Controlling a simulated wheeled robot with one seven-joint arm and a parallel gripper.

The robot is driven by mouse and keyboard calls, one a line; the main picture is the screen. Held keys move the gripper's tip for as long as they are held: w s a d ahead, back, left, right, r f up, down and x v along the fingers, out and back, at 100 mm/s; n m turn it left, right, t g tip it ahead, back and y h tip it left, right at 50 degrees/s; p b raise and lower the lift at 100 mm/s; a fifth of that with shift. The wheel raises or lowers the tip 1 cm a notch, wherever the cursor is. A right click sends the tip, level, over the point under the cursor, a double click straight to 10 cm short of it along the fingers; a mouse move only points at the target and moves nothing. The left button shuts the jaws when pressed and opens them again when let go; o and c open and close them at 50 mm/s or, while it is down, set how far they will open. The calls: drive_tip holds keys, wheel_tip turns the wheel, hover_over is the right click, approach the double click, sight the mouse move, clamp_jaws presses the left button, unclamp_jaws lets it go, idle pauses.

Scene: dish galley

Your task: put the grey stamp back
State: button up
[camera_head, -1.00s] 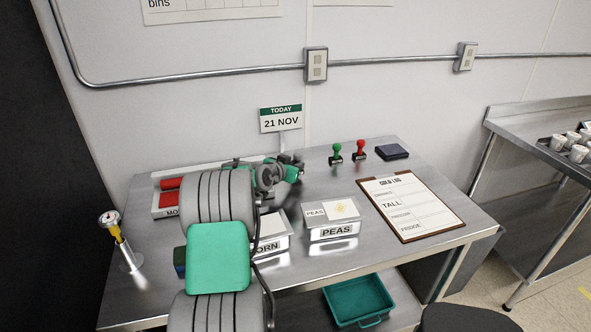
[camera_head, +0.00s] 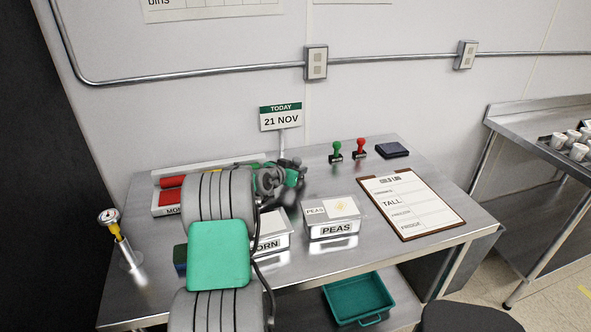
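My gripper (camera_head: 287,195) hangs over the table behind the corn and peas boxes, largely hidden by my own arm. Its fingers are small and dark here, and I cannot tell whether they are open or shut. I cannot make out a grey stamp for certain; a dark grey shape at the gripper may be part of it or something held. A green stamp (camera_head: 336,153) and a red stamp (camera_head: 360,149) stand upright at the back of the steel table (camera_head: 340,262). A dark blue ink pad (camera_head: 392,149) lies right of them.
The peas box (camera_head: 333,229) and the partly hidden corn box (camera_head: 273,243) stand at the front middle. A clipboard (camera_head: 415,207) lies right. A date sign (camera_head: 281,117) rises behind my gripper. A gauge on a stand (camera_head: 109,217) is at left, a green bin (camera_head: 358,297) below.

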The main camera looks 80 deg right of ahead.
drive_tip(key=shift+r+p, duration=0.15)
drive_tip(key=shift+p, duration=0.3)
drive_tip(key=shift+w+a, duration=0.15)
drive_tip(key=shift+a, duration=0.15)
drive_tip(key=b+v, duration=0.1)
drive_tip(key=v, duration=0.6)
drive_tip(key=shift+b, duration=0.4)
